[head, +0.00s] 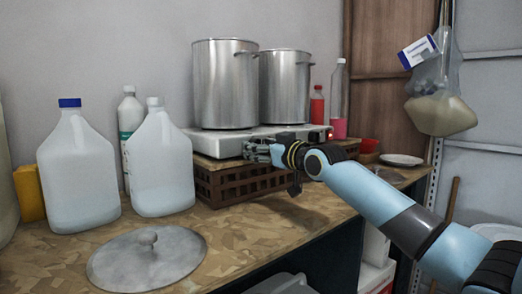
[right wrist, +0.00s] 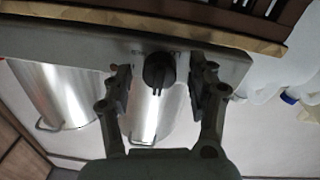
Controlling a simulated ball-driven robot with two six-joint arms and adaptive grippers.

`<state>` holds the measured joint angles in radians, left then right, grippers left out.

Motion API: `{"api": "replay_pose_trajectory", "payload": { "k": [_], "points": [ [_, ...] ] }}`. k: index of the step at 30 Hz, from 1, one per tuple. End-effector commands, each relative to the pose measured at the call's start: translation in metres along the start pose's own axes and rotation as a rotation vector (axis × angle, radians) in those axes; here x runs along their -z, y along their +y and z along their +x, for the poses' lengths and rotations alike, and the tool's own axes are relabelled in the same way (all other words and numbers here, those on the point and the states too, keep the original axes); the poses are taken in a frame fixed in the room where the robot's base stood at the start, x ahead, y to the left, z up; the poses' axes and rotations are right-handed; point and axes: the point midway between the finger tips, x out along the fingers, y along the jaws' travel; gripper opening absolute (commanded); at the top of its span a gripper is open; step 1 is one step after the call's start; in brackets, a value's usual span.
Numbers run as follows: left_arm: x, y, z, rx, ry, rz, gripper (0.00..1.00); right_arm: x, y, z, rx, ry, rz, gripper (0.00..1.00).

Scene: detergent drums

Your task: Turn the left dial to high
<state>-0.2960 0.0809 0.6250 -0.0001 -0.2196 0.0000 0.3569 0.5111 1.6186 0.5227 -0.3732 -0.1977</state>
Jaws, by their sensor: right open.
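A two-burner cooker (head: 215,144) stands on a low brown crate, with a silver pot on each burner. In the right wrist view the black left dial (right wrist: 158,70) is on the cooker's front panel (right wrist: 70,45). Its raised grip bar points down in that picture. My right gripper (right wrist: 160,85) is open, with one finger on each side of the dial and a gap showing on both sides. In the head view the right gripper (head: 262,152) is at the cooker's front and hides this dial. My left gripper is not in view.
The slatted crate (head: 235,184) stands on the wooden counter (head: 265,232). A grey lid (head: 147,258) lies at the front left, near two large jugs (head: 80,175). A red bottle (head: 317,105) and a clear bottle with pink liquid (head: 339,100) stand behind the cooker's right end.

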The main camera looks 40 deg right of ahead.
Motion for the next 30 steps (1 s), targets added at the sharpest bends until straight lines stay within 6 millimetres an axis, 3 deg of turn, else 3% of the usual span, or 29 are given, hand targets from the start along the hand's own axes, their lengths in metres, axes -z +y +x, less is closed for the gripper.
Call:
{"api": "replay_pose_trajectory", "payload": {
  "k": [7,19,30],
  "points": [
    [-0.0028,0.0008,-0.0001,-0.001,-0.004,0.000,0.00,-0.0002,0.0001,0.0005,0.000,-0.001,-0.001,0.57],
    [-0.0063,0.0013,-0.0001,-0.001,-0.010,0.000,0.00,-0.0003,0.0001,0.0003,0.000,-0.001,0.000,0.04],
    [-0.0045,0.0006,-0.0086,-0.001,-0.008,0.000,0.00,0.0014,0.0006,0.0003,0.000,-0.004,0.058,0.03]
  ]
}}
